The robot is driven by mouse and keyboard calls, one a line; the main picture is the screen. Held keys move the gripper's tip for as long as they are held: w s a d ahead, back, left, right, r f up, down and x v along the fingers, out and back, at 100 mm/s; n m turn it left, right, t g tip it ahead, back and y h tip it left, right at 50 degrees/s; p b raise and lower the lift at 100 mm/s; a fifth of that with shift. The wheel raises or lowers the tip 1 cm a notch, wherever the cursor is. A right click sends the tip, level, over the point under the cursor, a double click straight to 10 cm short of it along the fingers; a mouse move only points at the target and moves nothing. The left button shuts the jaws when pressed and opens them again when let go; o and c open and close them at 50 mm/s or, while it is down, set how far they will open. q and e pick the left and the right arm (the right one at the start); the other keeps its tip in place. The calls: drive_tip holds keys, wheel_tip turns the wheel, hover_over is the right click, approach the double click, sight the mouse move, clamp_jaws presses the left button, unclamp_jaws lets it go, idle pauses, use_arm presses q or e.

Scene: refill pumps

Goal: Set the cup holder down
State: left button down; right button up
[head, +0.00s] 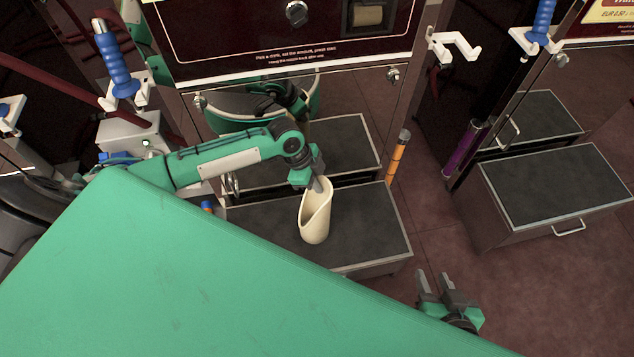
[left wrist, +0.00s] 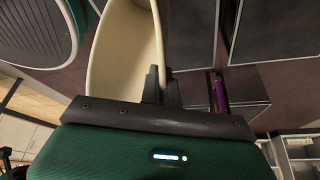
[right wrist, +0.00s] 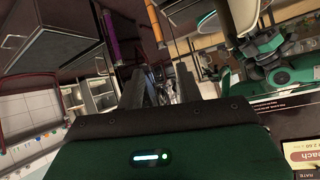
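The cup holder is a tall cream vessel with a slanted open top (head: 315,222). In the head view it appears upright in front of the dark top of a low box. I cannot tell whether its base touches that top. My left gripper (head: 319,184) is shut on its rim at the upper side. In the left wrist view the cream wall (left wrist: 125,50) runs down to the fingers (left wrist: 161,88). My right gripper (head: 447,290) is open and empty, low at the right of the head view. Its fingers (right wrist: 160,88) stand apart in the right wrist view.
The low box (head: 375,240) has bare dark surface around the cup holder. A mirrored machine front stands behind it, with an orange-banded post (head: 397,160) beside it. Another low box (head: 550,185) stands at the right. My green body covers the lower left.

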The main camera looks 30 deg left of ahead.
use_arm(q)
drive_tip(key=c, duration=1.6)
unclamp_jaws()
drive_tip(key=shift+c, duration=0.2)
